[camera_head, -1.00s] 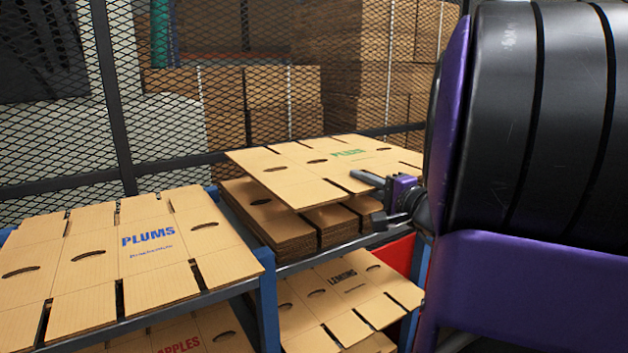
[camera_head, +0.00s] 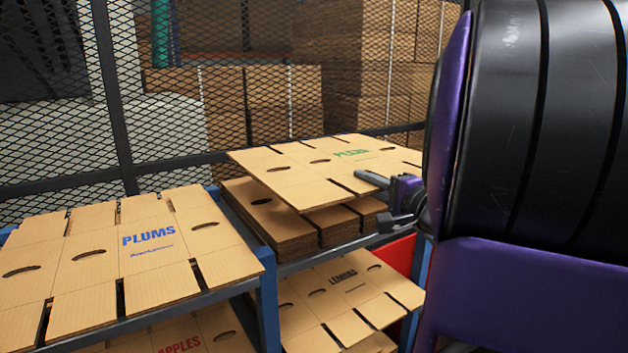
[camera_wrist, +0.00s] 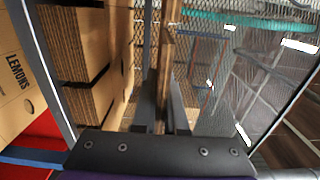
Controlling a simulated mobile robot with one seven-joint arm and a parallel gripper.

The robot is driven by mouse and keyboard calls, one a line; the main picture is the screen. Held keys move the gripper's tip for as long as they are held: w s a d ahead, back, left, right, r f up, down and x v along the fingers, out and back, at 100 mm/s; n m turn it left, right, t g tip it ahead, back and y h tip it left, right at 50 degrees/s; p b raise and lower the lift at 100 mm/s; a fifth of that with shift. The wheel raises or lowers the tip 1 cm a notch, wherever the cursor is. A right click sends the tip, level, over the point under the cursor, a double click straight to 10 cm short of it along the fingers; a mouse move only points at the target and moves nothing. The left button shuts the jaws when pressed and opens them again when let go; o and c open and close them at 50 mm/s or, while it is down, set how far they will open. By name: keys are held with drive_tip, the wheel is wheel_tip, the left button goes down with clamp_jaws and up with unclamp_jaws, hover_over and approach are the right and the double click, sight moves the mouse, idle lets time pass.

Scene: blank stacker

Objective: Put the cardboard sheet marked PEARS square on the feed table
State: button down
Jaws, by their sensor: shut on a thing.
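A flat cardboard sheet with green print (camera_head: 290,175) is held level above a stack of cardboard sheets (camera_head: 265,222) on the upper shelf. The print is too small and slanted to read surely. My gripper (camera_head: 380,195) is shut on the sheet's near right edge. In the wrist view the sheet shows edge-on as a thin brown strip (camera_wrist: 168,50) between the fingers of my gripper (camera_wrist: 164,115). A gap shows between the sheet's near corner and the stack. The feed table cannot be made out in these frames.
A sheet marked PLUMS in blue (camera_head: 150,240) tops the left shelf, with APPLES sheets (camera_head: 180,340) below it. LEMONS sheets (camera_head: 345,290) lie on the shelf under the stack. A wire mesh fence (camera_head: 220,90) stands close behind. My arm blocks the right side.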

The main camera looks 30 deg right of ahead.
drive_tip(key=s+r, duration=0.1)
drive_tip(key=s, duration=0.8)
drive_tip(key=s+d+r+b, duration=0.1)
drive_tip(key=s+r, duration=0.1)
drive_tip(key=s, duration=0.8)
drive_tip(key=shift+s+d+b, duration=0.15)
drive_tip(key=shift+d+b, duration=0.1)
drive_tip(key=shift+b, duration=0.05)
drive_tip(key=shift+r, duration=0.1)
idle(0.6)
drive_tip(key=w+a+f+p, duration=0.1)
drive_tip(key=w, duration=1)
drive_tip(key=shift+w+f, duration=0.2)
drive_tip(key=shift+f, duration=0.2)
